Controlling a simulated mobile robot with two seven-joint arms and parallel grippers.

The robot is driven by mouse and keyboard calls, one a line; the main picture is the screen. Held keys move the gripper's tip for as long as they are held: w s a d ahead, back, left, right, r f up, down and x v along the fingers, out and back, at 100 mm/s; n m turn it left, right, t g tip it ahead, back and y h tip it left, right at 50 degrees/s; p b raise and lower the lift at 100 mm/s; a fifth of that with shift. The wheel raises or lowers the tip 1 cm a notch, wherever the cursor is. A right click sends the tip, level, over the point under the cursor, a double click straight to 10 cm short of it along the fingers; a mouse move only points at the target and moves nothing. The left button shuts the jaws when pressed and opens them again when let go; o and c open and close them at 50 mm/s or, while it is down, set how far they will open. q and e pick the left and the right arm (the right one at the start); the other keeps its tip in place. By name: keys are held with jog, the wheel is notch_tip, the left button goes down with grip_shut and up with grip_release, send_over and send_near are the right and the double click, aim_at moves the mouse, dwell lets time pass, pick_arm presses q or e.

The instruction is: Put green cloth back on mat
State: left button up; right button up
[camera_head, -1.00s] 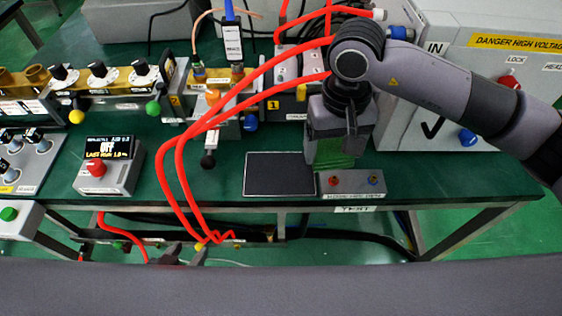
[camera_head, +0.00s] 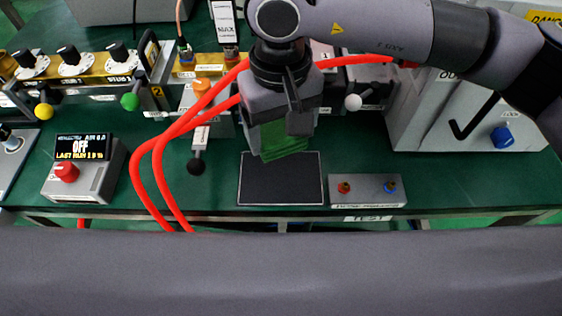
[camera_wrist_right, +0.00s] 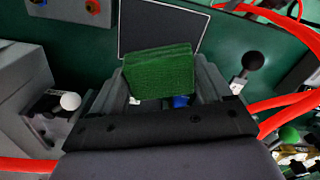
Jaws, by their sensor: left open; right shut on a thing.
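The green cloth (camera_head: 280,147) is a folded block gripped in my right gripper (camera_head: 284,128), which comes down from above. It hangs at the far edge of the black, white-edged mat (camera_head: 280,182) in the head view. In the right wrist view, the cloth (camera_wrist_right: 160,74) sits between the two grey fingers (camera_wrist_right: 160,88), with the bare mat (camera_wrist_right: 160,28) just beyond it. I cannot tell whether the cloth touches the table or the mat. My left gripper is not seen.
A grey box with red and blue sockets (camera_head: 367,191) stands right of the mat. Red hoses (camera_head: 150,165) loop left of it. A black-knobbed lever (camera_head: 196,166) is near its left side. A display box (camera_head: 82,170) stands further left.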

aim_at(281, 177)
notch_tip(281, 177, down, 10)
jog(key=shift+f, duration=0.4)
jog(key=o, duration=0.9)
jog(key=shift+r, duration=0.15)
jog(key=shift+o, duration=0.2)
notch_tip(281, 177, up, 12)
jog(key=shift+r+b, duration=0.2)
jog(key=shift+b, duration=0.1)
